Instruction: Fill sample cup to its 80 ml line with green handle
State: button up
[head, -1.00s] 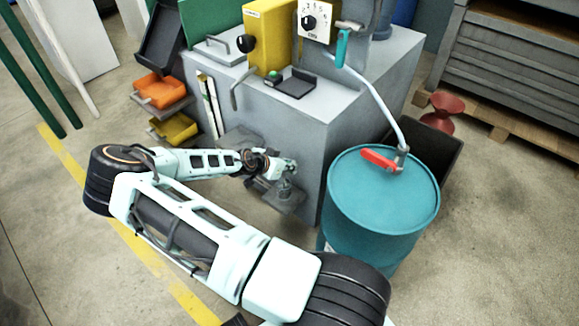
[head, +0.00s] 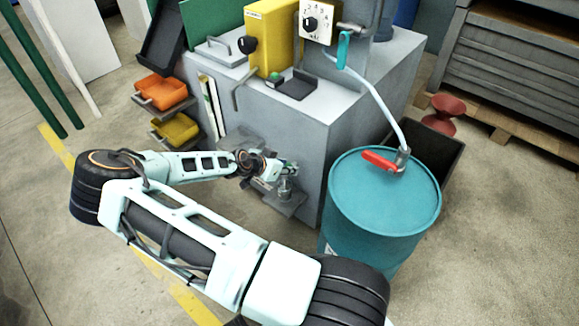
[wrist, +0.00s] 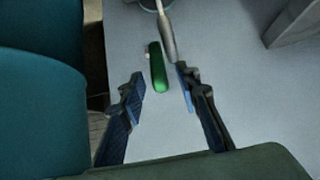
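The green handle (wrist: 158,68) is a slim bar next to a grey metal pipe (wrist: 167,38) in the wrist view. My gripper (wrist: 160,76) is open, with one finger on each side of the handle's line. I cannot tell whether either finger touches it. In the head view my gripper (head: 284,168) is low at the front of the grey machine, and the green handle is hidden there. A small grey cup-like thing (head: 285,189), probably the sample cup, stands on a low shelf (head: 291,208) just below my gripper. Its fill level and line cannot be made out.
A teal drum (head: 385,205) with a red lever (head: 379,160) stands close on the right, and fills the left of the wrist view. The grey machine (head: 290,130) bears a teal lever (head: 343,50). Orange (head: 162,90) and yellow (head: 175,128) bins are at its left.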

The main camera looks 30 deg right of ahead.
jog(key=v, duration=0.9)
jog(key=shift+a+r, duration=0.2)
jog(key=shift+a, duration=0.05)
jog(key=shift+s, duration=0.1)
